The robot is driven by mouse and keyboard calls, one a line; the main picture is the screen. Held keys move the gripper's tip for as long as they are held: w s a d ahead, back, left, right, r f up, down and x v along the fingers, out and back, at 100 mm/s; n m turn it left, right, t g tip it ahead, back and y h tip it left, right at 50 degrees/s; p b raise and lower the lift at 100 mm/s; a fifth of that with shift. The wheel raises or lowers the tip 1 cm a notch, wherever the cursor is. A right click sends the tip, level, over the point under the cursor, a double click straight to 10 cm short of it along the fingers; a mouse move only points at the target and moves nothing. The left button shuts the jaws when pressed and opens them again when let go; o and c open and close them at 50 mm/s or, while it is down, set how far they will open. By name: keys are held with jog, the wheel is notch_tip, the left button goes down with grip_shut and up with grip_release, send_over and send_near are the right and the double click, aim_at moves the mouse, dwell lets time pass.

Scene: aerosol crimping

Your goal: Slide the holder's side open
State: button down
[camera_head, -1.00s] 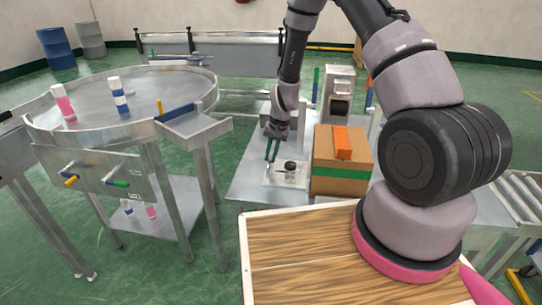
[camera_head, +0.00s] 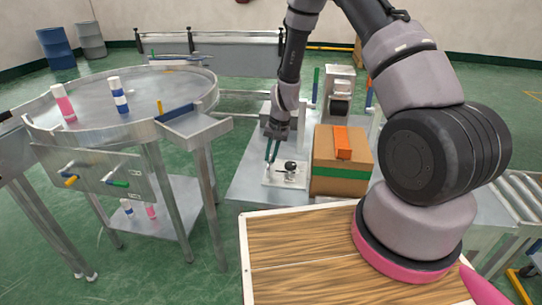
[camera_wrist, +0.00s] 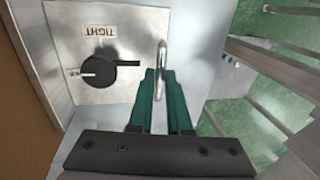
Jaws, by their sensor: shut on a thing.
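The holder shows in the wrist view as a metal plate (camera_wrist: 115,25) with an upside-down "TIGHT" label, a black round knob (camera_wrist: 110,73) and a thin upright metal handle (camera_wrist: 161,58). My gripper (camera_wrist: 161,80) has its green fingers closed on the lower part of this handle, one on each side. In the head view the holder (camera_head: 286,183) is a small pale plate near the front of the metal bench. My gripper (camera_head: 272,150) reaches down to its left side. The handle is too small to make out there.
A grey machine (camera_head: 338,82) is behind. A round metal table (camera_head: 150,95) with striped cans stands left, with green floor between.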

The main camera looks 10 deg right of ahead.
dwell(0.5)
jog(key=a, duration=0.2)
jog(key=w+a, duration=0.1)
jog(key=a, duration=0.2)
jog(key=shift+w+a, duration=0.35)
jog(key=shift+w, duration=0.05)
jog(key=c, duration=0.9)
grip_release()
jog(key=shift+a, duration=0.1)
jog(key=shift+o, duration=0.2)
notch_tip(320, 180, up, 11)
jog(key=d, duration=0.2)
jog(key=shift+s+f, duration=0.2)
jog(key=shift+s, duration=0.1)
